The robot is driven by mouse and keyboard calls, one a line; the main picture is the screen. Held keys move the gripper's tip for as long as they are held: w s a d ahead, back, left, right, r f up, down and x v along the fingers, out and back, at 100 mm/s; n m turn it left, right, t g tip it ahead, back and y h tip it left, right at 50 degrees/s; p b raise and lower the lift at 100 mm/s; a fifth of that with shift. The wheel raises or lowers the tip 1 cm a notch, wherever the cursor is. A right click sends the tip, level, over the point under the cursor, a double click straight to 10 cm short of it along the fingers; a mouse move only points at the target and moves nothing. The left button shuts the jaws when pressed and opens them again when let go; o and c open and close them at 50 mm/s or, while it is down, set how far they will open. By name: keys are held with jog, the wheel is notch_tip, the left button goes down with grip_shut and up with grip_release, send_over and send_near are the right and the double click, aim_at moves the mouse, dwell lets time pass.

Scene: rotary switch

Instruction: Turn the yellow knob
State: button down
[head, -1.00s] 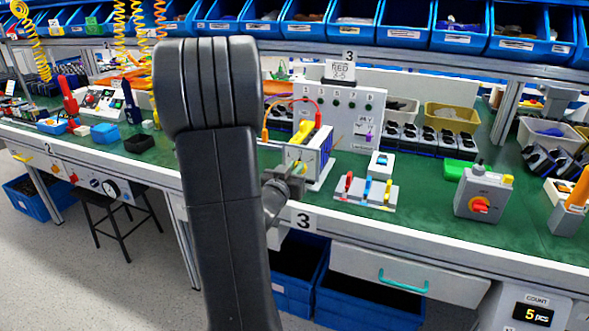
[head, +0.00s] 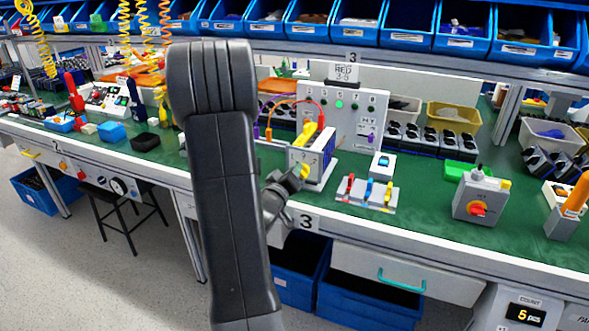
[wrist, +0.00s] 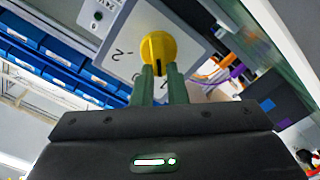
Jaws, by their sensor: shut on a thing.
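The yellow knob (wrist: 158,46) is round with a dark slot and sits on the pale front plate (wrist: 120,35) of a small switch box. In the head view the box (head: 309,160) stands at the bench's front edge, with the knob (head: 304,170) partly hidden by my gripper (head: 300,176). In the wrist view my gripper (wrist: 160,72) has its two green fingers at the knob's near side, shut on it. The number 2 shows on the plate left of the knob. My arm covers the bench left of the box.
A panel with a lit green lamp (head: 339,104) stands behind the box. To the right are a base with coloured levers (head: 367,192) and a grey box with a red knob (head: 477,208). Blue bins (head: 370,300) sit below the bench edge.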

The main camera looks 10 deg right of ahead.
jog(key=shift+f+n, duration=0.1)
jog(key=shift+n, duration=0.3)
jog(key=c, duration=1.4)
grip_release()
jog(key=shift+a, duration=0.1)
jog(key=shift+c, duration=0.2)
jog(key=v, duration=1.3)
jog(key=shift+s+a, duration=0.25)
jog(key=shift+s, duration=0.1)
jog(key=x, duration=1.4)
jog(key=shift+s, duration=0.1)
